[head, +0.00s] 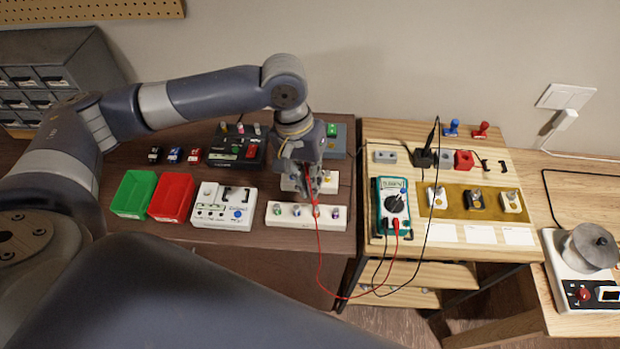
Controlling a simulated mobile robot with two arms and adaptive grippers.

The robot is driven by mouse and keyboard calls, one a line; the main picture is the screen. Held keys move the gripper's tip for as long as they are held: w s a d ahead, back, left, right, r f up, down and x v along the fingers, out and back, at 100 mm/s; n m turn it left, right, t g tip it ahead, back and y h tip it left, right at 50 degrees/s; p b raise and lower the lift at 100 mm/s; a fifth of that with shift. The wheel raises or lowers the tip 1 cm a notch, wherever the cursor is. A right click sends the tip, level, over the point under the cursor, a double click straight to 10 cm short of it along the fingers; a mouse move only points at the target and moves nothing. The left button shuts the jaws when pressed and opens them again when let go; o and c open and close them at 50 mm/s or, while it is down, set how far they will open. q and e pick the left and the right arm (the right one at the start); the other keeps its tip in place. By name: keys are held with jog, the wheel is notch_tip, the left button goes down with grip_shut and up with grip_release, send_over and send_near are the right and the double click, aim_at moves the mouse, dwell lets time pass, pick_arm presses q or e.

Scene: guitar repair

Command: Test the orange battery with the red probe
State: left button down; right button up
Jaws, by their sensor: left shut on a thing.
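My left gripper (308,180) hangs over the white battery strip (283,222), shut on the red probe (313,190), which points down. Several small coloured batteries stand upright in the strip. The orange battery (316,212) seems to be just below the probe; I cannot tell whether the tip touches it. A red lead (319,262) runs from the probe down and round to the teal multimeter (394,205) on the lighter bench at right. The meter's display is lit but too small to read. My right gripper is not in view.
A green bin (133,193), a red bin (171,196) and a white device (224,207) stand left of the strip. A black tester (238,147) stands behind. A black cable (429,205) loops over the right bench. A gap separates the benches.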

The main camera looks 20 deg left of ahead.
pick_arm(q)
jog(key=shift+f, duration=0.5)
jog(key=shift+p, duration=0.75)
dwell(2.8)
dwell(1.6)
notch_tip(320, 180, up, 6)
jog(key=p, duration=0.9)
jog(key=shift+r, duration=0.1)
